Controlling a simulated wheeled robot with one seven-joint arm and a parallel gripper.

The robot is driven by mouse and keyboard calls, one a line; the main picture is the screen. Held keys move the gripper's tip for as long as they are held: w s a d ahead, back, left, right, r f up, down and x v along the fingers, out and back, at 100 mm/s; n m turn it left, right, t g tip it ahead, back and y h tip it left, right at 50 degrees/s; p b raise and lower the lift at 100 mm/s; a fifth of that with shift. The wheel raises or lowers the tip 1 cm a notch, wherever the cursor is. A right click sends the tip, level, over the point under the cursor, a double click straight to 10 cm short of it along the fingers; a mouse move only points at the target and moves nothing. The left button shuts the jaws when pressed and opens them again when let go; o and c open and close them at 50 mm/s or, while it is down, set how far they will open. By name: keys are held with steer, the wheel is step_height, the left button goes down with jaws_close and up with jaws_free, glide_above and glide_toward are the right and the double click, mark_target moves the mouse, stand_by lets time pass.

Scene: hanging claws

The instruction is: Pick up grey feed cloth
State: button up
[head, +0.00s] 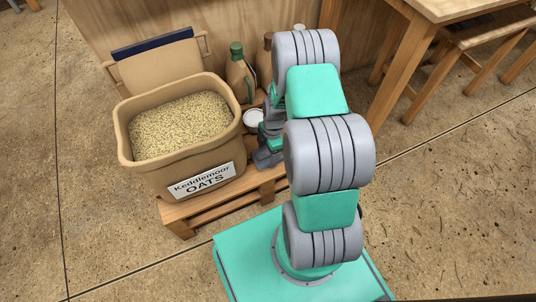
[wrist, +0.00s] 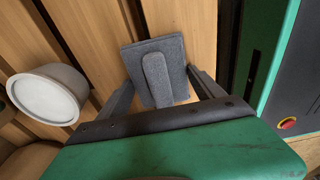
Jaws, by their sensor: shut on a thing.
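The grey feed cloth (wrist: 175,50) shows in the wrist view as a folded, flat grey pad with a narrower strip down its middle. It lies between the two fingers of my gripper (wrist: 160,84), which are shut on it. Wooden slats show behind it. In the head view my gripper (head: 266,155) is low over the pallet, just right of the oats tub, partly hidden by my arm. I cannot clearly tell the cloth from the gripper there. Whether the cloth still touches the slats is unclear.
The tan oats tub (head: 127,143), full of grain, stands on the wooden pallet (head: 208,218). A white-topped container (head: 253,118) is close to my gripper and shows at left in the wrist view (wrist: 45,95). Bottles (head: 238,75) stand behind. A wooden table (head: 395,75) is at right.

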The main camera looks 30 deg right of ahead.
mark_target(267, 151)
steer(key=shift+r, duration=0.1)
steer(key=shift+c, duration=0.3)
step_height(267, 151, up, 10)
steer(key=p, duration=0.4)
steer(key=shift+r, duration=0.2)
